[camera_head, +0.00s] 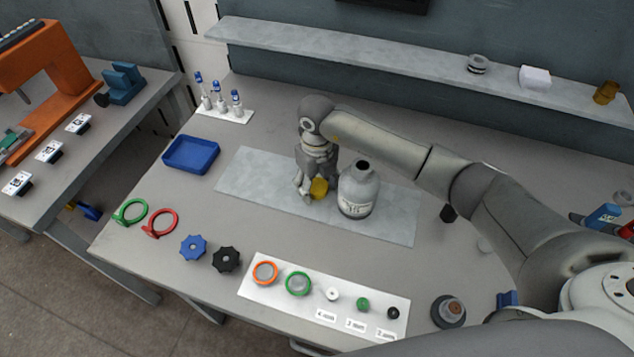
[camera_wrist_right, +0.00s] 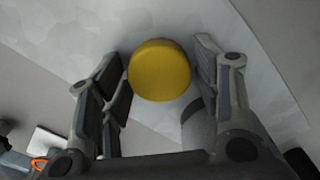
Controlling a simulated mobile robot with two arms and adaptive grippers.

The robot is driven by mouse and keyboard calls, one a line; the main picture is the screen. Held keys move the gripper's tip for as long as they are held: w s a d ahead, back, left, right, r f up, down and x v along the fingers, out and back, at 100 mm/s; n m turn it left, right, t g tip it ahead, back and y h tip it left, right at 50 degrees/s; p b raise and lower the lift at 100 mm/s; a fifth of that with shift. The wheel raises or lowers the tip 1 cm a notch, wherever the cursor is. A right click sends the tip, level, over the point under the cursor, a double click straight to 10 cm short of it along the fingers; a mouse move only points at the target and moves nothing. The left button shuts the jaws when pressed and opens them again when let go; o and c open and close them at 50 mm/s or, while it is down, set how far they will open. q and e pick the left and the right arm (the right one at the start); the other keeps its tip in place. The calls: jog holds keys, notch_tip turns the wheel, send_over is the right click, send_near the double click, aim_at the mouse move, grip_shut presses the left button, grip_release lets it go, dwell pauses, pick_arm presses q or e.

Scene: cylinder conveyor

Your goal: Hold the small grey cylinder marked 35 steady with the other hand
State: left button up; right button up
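The grey cylinder (camera_head: 357,193) stands upright on the pale mat (camera_head: 240,180), with a narrow neck, dark top opening and a pale label whose marking is too small to read surely. My right gripper (camera_head: 311,192) is just left of it, pointing down over a yellow round piece (camera_head: 320,187). In the right wrist view the yellow piece (camera_wrist_right: 160,70) lies between the two fingers of my right gripper (camera_wrist_right: 163,65), which stand apart with narrow gaps beside it. Part of a grey rounded body (camera_wrist_right: 197,122), probably the cylinder, shows behind the right finger. My left gripper is not in view.
A blue tray (camera_head: 191,155) and a rack of small bottles (camera_head: 222,112) stand at the left. Green and red rings (camera_head: 160,224), blue and black knobs (camera_head: 226,259) and a white board (camera_head: 255,290) of parts line the front. My right arm crosses the table's right side.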

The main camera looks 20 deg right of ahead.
aim_at(317, 186)
jog(key=shift+o, duration=0.2)
jog(key=shift+r, duration=0.45)
notch_tip(317, 186, up, 11)
jog(key=b, duration=0.3)
jog(key=shift+r+b, duration=0.2)
jog(key=shift+b, duration=0.2)
